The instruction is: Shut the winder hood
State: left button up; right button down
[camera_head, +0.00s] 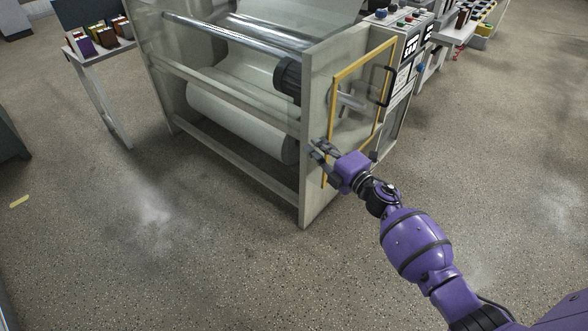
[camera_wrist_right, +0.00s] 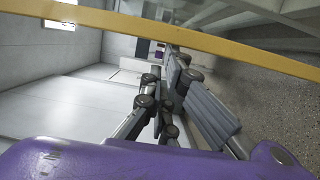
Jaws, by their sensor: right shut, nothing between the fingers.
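The winder (camera_head: 316,190) is a pale grey machine with a large paper roll (camera_head: 240,125) inside. A clear panel with a yellow frame (camera_head: 362,63), which looks like the hood, stands upright at its right end. A black handle (camera_head: 388,87) is on the panel's far right side. I cannot tell how far the panel stands from the machine. My right gripper (camera_head: 318,150) is shut and empty, by the lower left edge of the frame, away from the handle. In the right wrist view a yellow bar (camera_wrist_right: 165,35) crosses in front of the gripper (camera_wrist_right: 178,65); contact is unclear. My left gripper is out of view.
A control panel with buttons (camera_head: 408,50) adjoins the winder at the right. A small table (camera_head: 95,48) with coloured items stands at the back left. More benches with parts stand at the back right. The speckled floor (camera_head: 170,240) in front is clear.

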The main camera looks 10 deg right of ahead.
aim_at(343, 125)
jog(key=w+d+b, duration=0.1)
jog(key=w+d, duration=0.1)
jog(key=d, duration=0.1)
jog(key=w+d+b, duration=0.2)
jog(key=d, duration=0.1)
jog(key=w+d+b, duration=0.1)
jog(key=w+d, duration=0.2)
jog(key=shift+d+f+b, duration=0.2)
jog(key=shift+d+b, duration=0.2)
jog(key=shift+w+d+r, duration=0.15)
jog(key=shift+r, duration=0.05)
jog(key=shift+r, duration=0.1)
